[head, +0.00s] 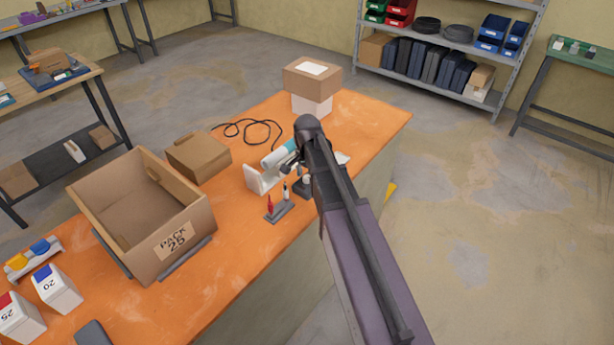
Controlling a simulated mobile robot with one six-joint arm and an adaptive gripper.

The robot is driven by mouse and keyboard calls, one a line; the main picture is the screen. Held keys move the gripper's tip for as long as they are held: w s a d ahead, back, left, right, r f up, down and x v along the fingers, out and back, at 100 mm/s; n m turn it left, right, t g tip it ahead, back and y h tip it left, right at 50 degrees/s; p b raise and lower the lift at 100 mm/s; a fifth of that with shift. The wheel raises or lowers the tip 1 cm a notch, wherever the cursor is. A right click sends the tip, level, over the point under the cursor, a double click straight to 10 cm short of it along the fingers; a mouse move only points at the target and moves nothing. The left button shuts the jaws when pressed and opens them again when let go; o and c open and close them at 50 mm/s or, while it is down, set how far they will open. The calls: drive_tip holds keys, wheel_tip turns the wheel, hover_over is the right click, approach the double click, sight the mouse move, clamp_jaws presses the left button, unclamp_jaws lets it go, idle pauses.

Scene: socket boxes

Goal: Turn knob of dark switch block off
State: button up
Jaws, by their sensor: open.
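My arm reaches in from the lower right over the orange workbench (342,133). My gripper (293,166) is small in the head view, partly hidden by my arm, and open with nothing seen in it. A small dark block (303,188) stands on the bench just below my gripper, partly covered by my arm. It may be the dark switch block, but its knob and the knob's setting cannot be made out. I cannot tell whether my gripper touches it.
A white bracket (258,180) stands left of my gripper. A grey stand with red and black-handled tools (279,211) is in front. An open carton marked PACK 25 (128,255), a closed carton (199,155), a black cable (262,128) and stacked boxes (311,80) also occupy the bench.

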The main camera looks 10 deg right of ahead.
sight(307, 177)
drive_tip(key=shift+n, duration=0.5)
drive_tip(key=n, duration=0.3)
drive_tip(key=shift+n, duration=0.3)
drive_tip(key=n, duration=0.4)
drive_tip(key=shift+n, duration=0.3)
drive_tip(key=n, duration=0.8)
drive_tip(key=shift+n, duration=0.4)
wheel_tip(307, 177, up, 14)
drive_tip(key=p, duration=1.4)
drive_tip(key=w+d+f+m+h+b, duration=0.1)
drive_tip(key=d+m+h+b, duration=0.1)
drive_tip(key=d+m, duration=0.6)
drive_tip(key=w+d+f+m+g+h+b, duration=0.1)
drive_tip(key=d+m, duration=0.8)
drive_tip(key=d, duration=1.4)
drive_tip(key=shift+w+f+h+b, duration=0.35)
drive_tip(key=shift+f+h+b, duration=0.05)
drive_tip(key=shift+f+b, duration=0.35)
